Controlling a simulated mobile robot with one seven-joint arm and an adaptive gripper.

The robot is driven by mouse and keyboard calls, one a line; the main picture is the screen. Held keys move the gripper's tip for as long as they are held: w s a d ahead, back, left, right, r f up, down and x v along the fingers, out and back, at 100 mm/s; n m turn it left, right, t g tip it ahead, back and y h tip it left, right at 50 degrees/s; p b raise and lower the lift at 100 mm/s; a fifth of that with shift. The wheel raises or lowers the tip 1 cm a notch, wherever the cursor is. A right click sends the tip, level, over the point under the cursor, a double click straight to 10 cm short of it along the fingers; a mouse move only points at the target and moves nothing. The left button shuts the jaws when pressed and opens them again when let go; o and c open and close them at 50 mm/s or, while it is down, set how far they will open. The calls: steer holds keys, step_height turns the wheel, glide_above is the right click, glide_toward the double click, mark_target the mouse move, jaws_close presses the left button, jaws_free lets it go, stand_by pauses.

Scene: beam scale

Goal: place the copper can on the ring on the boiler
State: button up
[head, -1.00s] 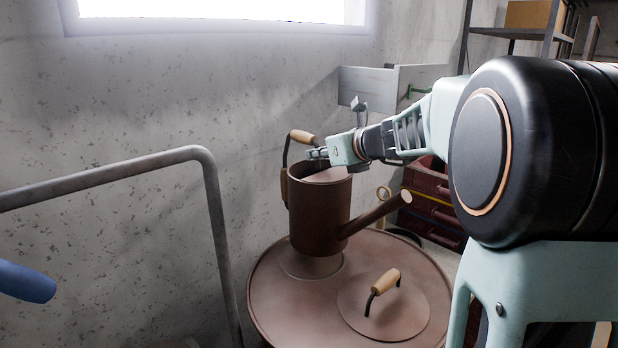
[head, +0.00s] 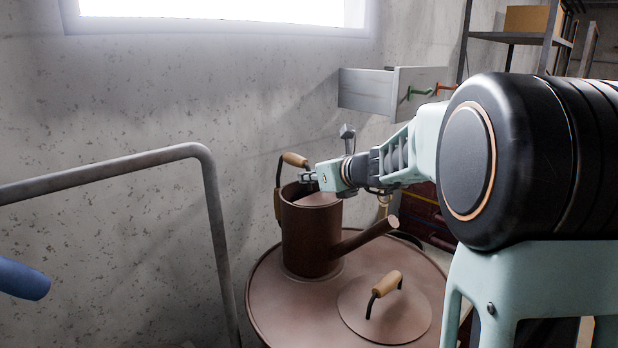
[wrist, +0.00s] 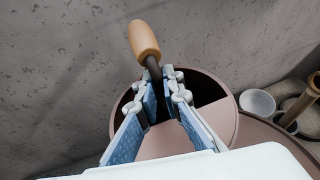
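The copper can (head: 310,238) is a brown, open-topped can with a long spout to the right and a wooden grip (head: 295,159) on a dark bent handle. It stands upright over the ring (head: 338,268) on the boiler lid (head: 268,305). Its base appears to be down on the ring, most of which it hides. My gripper (head: 308,177) is at the handle above the can's rim. In the wrist view, my fingers (wrist: 163,82) close on the dark bar just below the wooden grip (wrist: 144,39), with the can's opening (wrist: 205,90) beneath.
A small round cover (head: 410,320) with a wooden-handled loop (head: 386,284) sits on the boiler in front of the spout. A grey rail (head: 215,215) stands at left, close to the boiler. The wall is behind. A grey box with hooks (head: 368,90) hangs above.

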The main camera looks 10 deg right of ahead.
steer(key=o, duration=0.5)
steer(key=shift+c, duration=0.2)
steer(key=shift+r, duration=0.2)
steer(key=v, duration=1.2)
steer(key=shift+f, duration=0.15)
steer(key=shift+s, duration=0.1)
